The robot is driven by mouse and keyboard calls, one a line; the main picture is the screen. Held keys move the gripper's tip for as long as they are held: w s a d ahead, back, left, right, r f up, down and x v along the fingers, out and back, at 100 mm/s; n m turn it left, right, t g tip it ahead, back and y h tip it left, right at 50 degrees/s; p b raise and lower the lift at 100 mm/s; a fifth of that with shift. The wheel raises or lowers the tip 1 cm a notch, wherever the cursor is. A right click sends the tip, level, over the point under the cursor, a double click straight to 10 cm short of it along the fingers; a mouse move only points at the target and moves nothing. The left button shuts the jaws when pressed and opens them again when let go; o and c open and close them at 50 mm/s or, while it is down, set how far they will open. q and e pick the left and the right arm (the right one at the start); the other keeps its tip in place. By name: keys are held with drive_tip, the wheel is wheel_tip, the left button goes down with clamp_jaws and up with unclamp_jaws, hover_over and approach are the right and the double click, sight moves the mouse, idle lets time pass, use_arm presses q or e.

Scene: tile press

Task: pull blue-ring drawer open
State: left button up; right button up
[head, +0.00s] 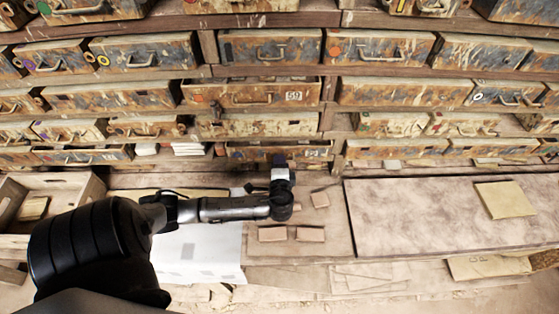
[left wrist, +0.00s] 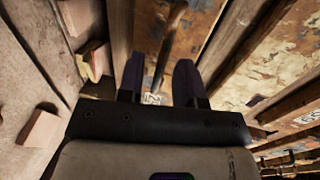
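My left gripper (head: 281,160) is at the front of a low-row drawer (head: 250,153) near the middle of the wall of drawers. This drawer has a worn, rusty front and a pale label at its right. In the left wrist view my left gripper (left wrist: 158,82) is open, its two dark fingers apart. A thin dark bar (left wrist: 171,40), which looks like a handle, lies in line with the gap between them; I cannot tell whether they touch it. A pale label (left wrist: 152,98) shows between the fingers. I cannot make out a blue ring on any drawer. My right gripper is not in view.
A wooden crate (head: 75,186) stands at the left. Another drawer (head: 252,91) in an upper row juts out.

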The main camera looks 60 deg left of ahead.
use_arm(q)
drive_tip(key=shift+x, duration=0.85)
clamp_jaws()
